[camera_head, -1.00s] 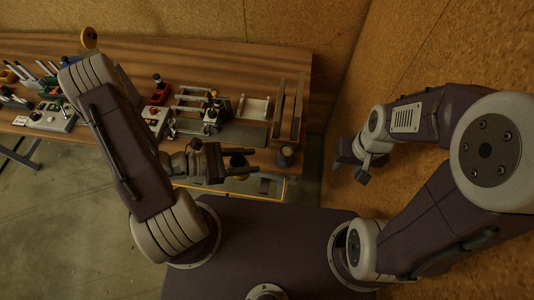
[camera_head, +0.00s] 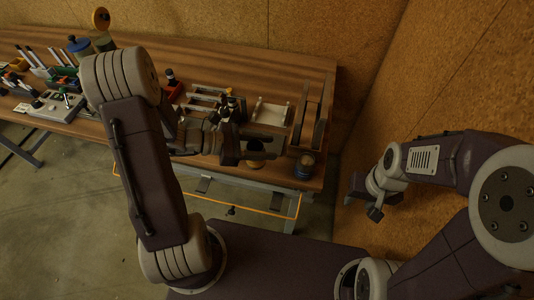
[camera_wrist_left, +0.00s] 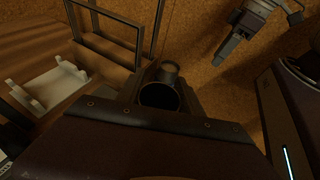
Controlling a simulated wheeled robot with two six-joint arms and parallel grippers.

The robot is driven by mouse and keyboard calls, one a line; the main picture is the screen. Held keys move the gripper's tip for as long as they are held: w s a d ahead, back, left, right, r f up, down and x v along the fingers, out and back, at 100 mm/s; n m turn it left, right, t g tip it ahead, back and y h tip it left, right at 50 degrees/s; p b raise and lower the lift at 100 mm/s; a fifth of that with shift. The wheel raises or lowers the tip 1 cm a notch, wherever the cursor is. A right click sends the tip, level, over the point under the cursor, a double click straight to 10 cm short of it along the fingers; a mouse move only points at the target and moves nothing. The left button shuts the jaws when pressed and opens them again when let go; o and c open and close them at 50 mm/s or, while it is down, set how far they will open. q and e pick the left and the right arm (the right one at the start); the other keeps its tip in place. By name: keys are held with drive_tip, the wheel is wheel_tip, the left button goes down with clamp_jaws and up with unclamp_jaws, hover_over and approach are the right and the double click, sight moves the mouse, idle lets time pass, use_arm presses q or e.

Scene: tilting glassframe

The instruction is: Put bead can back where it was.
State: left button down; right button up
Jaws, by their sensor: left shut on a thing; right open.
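The bead can, as I take it, is a small dark can with a yellowish lower part (camera_head: 256,163), held in my left gripper (camera_head: 262,149) at the table's front edge. In the left wrist view its dark round opening (camera_wrist_left: 160,97) shows between the fingers. The fingers hide much of its side, and I cannot tell whether its base touches the table. My right gripper (camera_head: 372,200) is open and empty, off to the right beside the cork wall.
Another dark can (camera_head: 304,165) stands at the table's front right corner, right of the held can. Behind are upright frames (camera_head: 308,118), a white cradle (camera_head: 271,114) and a metal rack (camera_head: 207,98). Several tools and boxes crowd the table's left.

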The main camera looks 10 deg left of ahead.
use_arm(q)
drive_tip(key=w+f, duration=0.1)
drive_tip(key=f, duration=0.1)
drive_tip(key=w+f, duration=0.1)
drive_tip(key=f, duration=0.1)
drive_tip(key=w+f, duration=0.1)
drive_tip(key=shift+w+f, duration=0.15)
drive_tip(key=shift+f, duration=0.25)
drive_tip(key=shift+w+a+f, duration=0.1)
drive_tip(key=shift+f, duration=0.15)
drive_tip(key=c, duration=0.8)
unclamp_jaws()
drive_tip(key=shift+o, duration=0.2)
